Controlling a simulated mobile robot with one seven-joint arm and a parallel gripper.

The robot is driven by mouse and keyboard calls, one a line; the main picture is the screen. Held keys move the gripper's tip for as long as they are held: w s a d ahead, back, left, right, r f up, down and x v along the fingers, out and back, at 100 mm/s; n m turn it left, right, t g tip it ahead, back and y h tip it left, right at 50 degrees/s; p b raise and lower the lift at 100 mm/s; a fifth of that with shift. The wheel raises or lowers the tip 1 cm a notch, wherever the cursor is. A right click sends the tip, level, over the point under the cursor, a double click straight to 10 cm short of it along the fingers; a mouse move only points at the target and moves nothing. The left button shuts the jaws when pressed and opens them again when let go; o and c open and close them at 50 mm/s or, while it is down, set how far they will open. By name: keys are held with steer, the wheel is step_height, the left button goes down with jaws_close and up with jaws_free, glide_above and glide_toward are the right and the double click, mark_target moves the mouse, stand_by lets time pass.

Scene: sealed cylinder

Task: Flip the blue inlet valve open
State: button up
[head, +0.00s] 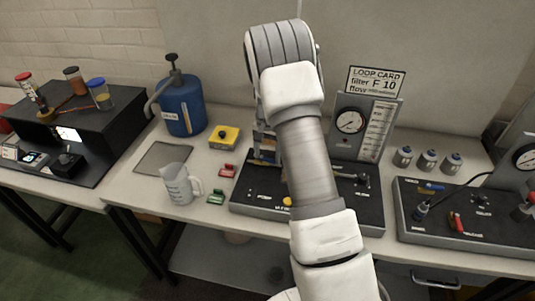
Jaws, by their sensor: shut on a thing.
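The central panel (250,205) is a dark box with yellow knobs on its top. Behind it stand a gauge and a flow tube on a grey backplate (373,147). My arm reaches over it and bends down at the far left. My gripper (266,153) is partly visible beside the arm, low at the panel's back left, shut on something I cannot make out. My arm hides much of this panel, and I cannot make out a blue inlet valve on it. A blue handle (432,187) shows on the separate right panel.
A blue pump bottle (183,105), a yellow box (224,137), a clear jug (180,184) and red and green clips (227,170) stand left of the panel. Several small grey canisters (428,160) stand at right. A loop card (376,81) tops the backplate.

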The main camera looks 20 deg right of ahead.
mark_target(268, 158)
steer(key=shift+w+d+f+n+b, duration=0.1)
steer(key=shift+w+f+n+b, duration=0.05)
steer(key=shift+n+b, duration=0.5)
steer(key=shift+c, duration=0.3)
steer(key=shift+n, duration=0.55)
steer(key=shift+r, duration=0.2)
steer(key=o, duration=1.1)
step_height(268, 158, up, 17)
steer(key=b, duration=0.1)
steer(key=shift+r, duration=0.2)
